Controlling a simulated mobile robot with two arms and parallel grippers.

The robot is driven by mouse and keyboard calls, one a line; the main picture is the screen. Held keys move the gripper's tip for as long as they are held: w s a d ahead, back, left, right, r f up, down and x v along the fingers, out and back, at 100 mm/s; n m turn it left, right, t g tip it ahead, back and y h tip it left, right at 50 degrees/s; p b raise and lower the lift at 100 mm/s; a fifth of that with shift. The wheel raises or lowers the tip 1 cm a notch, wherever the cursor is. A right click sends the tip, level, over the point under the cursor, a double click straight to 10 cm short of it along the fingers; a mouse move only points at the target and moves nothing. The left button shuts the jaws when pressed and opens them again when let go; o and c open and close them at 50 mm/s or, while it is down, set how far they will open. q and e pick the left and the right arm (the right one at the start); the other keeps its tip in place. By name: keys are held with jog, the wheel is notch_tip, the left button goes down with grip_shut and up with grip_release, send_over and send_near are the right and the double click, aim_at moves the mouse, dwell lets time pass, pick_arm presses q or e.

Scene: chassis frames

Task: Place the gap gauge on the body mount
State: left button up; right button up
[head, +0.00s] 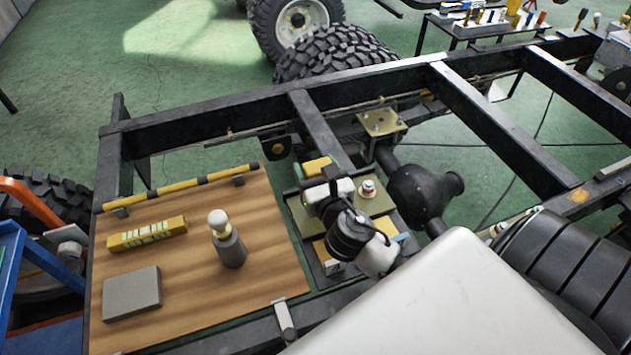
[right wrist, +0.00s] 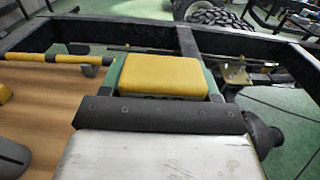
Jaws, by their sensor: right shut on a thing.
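My right gripper (head: 338,190) reaches over the parts tray (head: 318,268) and is shut. A yellow block (head: 317,166), which I take for the gap gauge, shows right at its fingertips. In the right wrist view the yellow block (right wrist: 162,75) lies just past the dark jaw edge (right wrist: 160,115), its near side hidden. The grip itself is hidden. The body mount looks to be the yellowish bolted plate (head: 382,122) on the frame, right of and beyond the gripper. It also shows in the right wrist view (right wrist: 236,75). My left gripper is not in view.
A wooden board (head: 255,275) left of the tray carries a yellow marked bar (head: 147,234), a grey block (head: 132,293) and a grey bottle (head: 228,243). A yellow rod (head: 185,190) lines its back. Black frame rails (head: 220,118) surround the mount.

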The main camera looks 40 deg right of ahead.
jog(key=shift+f+b, duration=0.75)
jog(key=shift+f, duration=1.1)
jog(key=shift+s+f, duration=0.1)
jog(key=o, duration=1.1)
jog(key=b+v, duration=0.2)
jog(key=v, duration=0.9)
jog(key=shift+s+a, duration=0.2)
jog(key=shift+s, duration=0.3)
